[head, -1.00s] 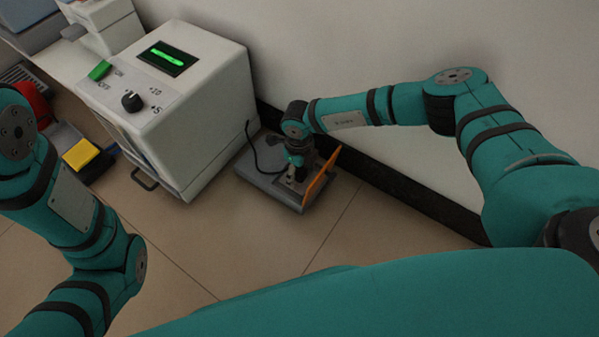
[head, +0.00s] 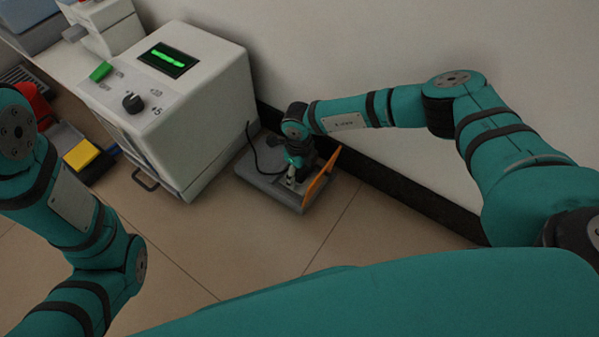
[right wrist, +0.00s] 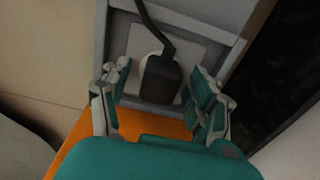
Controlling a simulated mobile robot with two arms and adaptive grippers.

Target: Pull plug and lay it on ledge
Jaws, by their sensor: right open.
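The dark plug (right wrist: 161,78) shows in the right wrist view, standing in a pale socket plate (right wrist: 190,48) with its cord (right wrist: 148,20) running up and away. My right gripper (right wrist: 165,92) is open, with one finger on each side of the plug and a visible gap on both sides. In the head view my right gripper (head: 295,172) points down over the grey base (head: 257,176) and hides the plug. The left arm shows at the left edge of the head view, but its gripper is out of the picture.
An orange panel (head: 320,175) stands on the base's right side. A white machine (head: 195,125) with a green display, knob and handle stands to the left, close to the base. The wall and dark skirting (head: 400,195) are right behind. The floor (head: 260,240) in front is clear.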

